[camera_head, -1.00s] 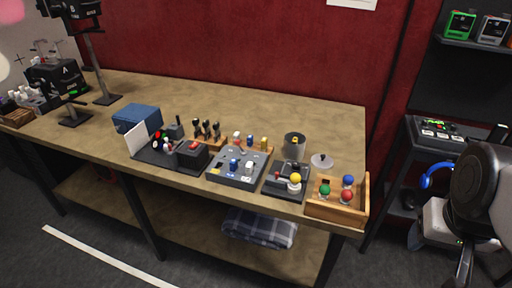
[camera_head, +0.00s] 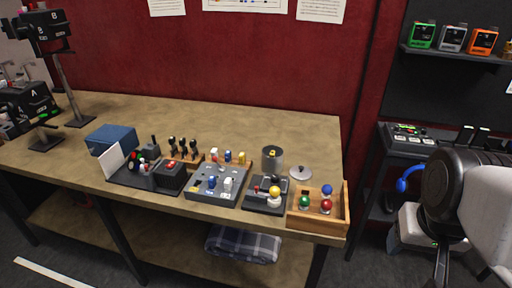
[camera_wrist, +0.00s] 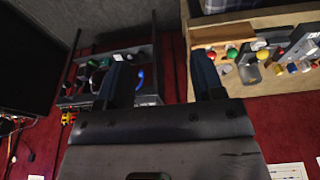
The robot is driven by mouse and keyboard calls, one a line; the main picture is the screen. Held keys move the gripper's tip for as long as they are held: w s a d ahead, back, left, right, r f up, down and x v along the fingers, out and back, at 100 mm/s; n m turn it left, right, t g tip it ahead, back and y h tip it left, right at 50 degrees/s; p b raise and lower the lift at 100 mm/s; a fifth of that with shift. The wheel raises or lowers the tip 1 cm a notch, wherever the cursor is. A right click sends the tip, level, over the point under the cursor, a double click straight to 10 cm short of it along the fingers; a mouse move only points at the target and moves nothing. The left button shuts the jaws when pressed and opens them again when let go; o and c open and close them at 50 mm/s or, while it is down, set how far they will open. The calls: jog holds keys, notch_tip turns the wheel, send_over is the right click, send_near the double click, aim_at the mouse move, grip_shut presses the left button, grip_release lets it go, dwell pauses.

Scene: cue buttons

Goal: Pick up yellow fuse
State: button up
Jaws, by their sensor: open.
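A small yellow fuse (camera_head: 241,157) stands upright at the right end of a low wooden rack (camera_head: 233,165), beside a blue fuse (camera_head: 227,156) and a white fuse (camera_head: 214,154). The rack is on the workbench, behind the grey panel. My gripper (camera_head: 473,137) is at the right of the head view, well away from the bench objects. In the wrist view my gripper (camera_wrist: 163,80) has its two dark fingers wide apart with nothing between them.
A blue box (camera_head: 110,138) stands left. The bench's back is clear.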

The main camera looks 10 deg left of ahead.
jog(key=w+a+r+n, duration=0.1)
jog(key=w+a+n, duration=0.15)
jog(key=w, duration=0.35)
jog(key=w+a+r+n, duration=0.2)
jog(key=w+a, duration=0.1)
jog(key=w, duration=0.4)
jog(key=n+g, duration=0.3)
jog(key=n, duration=1.1)
send_over(241, 153)
jog(key=shift+m, duration=0.25)
jog(key=f, duration=1)
jog(key=d+f, duration=0.1)
jog(key=f, duration=0.4)
jog(key=shift+s+f, duration=0.2)
jog(key=shift+f, duration=0.05)
jog(key=shift+w+a+f, duration=0.1)
jog(key=shift+a+f, duration=0.05)
jog(key=shift+a, duration=0.2)
jog(key=shift+f, duration=0.15)
